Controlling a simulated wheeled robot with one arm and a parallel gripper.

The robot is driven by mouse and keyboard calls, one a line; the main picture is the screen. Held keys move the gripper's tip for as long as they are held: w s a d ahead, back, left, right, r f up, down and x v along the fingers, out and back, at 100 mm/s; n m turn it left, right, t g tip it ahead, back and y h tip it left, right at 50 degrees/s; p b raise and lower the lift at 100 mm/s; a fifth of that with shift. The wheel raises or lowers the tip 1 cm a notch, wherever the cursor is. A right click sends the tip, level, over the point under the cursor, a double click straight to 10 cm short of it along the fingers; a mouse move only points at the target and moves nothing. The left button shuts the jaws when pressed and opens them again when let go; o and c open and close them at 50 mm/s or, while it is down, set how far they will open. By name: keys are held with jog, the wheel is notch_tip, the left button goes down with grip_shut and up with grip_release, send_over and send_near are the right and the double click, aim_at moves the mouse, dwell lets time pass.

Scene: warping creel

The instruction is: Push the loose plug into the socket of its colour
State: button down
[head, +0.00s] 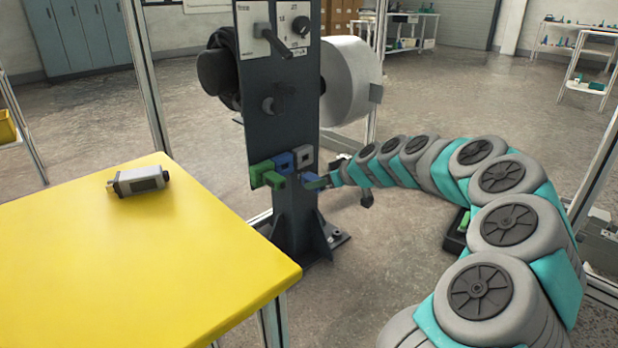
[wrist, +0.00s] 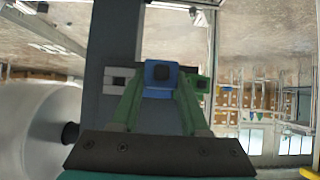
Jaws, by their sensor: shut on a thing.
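A blue plug (head: 311,181) is held at the tip of my gripper (head: 322,181), in front of the dark post. In the wrist view my gripper (wrist: 161,95) has its two green fingers closed on the blue plug (wrist: 160,90). In the head view the blue socket (head: 284,160) is on the post, up and left of the plug, with a gap between them in the picture. The green socket (head: 259,169) has a green plug (head: 274,180) at its front. The grey socket (head: 303,156) is at the right. In the wrist view the held plug hides most of the blue socket.
The dark post (head: 281,125) carries a panel with knobs and a large white roll (head: 348,82). A yellow table (head: 120,260) stands at the left with a grey device (head: 140,180) on it. The green socket is close beside the blue one.

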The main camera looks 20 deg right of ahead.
aim_at(306, 174)
jog(key=shift+w+a+r+p, duration=0.1)
jog(key=shift+w+a+p, duration=0.2)
jog(key=shift+w, duration=0.4)
jog(key=shift+w+a+p, duration=0.3)
jog(key=shift+w+p, duration=0.05)
jog(key=shift+w, duration=0.4)
jog(key=shift+w+a+r+p, duration=0.1)
jog(key=shift+w+a+p, duration=0.2)
jog(key=shift+w, duration=0.4)
jog(key=shift+f, duration=0.15)
jog(key=shift+w+a+f+b, duration=0.1)
jog(key=shift+w+b, duration=0.15)
jog(key=shift+b, duration=0.3)
jog(key=shift+b, duration=0.5)
jog(key=shift+w, duration=0.15)
jog(key=shift+w+a, duration=0.2)
jog(key=shift+w, duration=0.25)
jog(key=shift+w+a, duration=0.3)
jog(key=shift+w, duration=0.45)
jog(key=shift+c, duration=0.5)
grip_release()
jog(key=shift+s, duration=0.1)
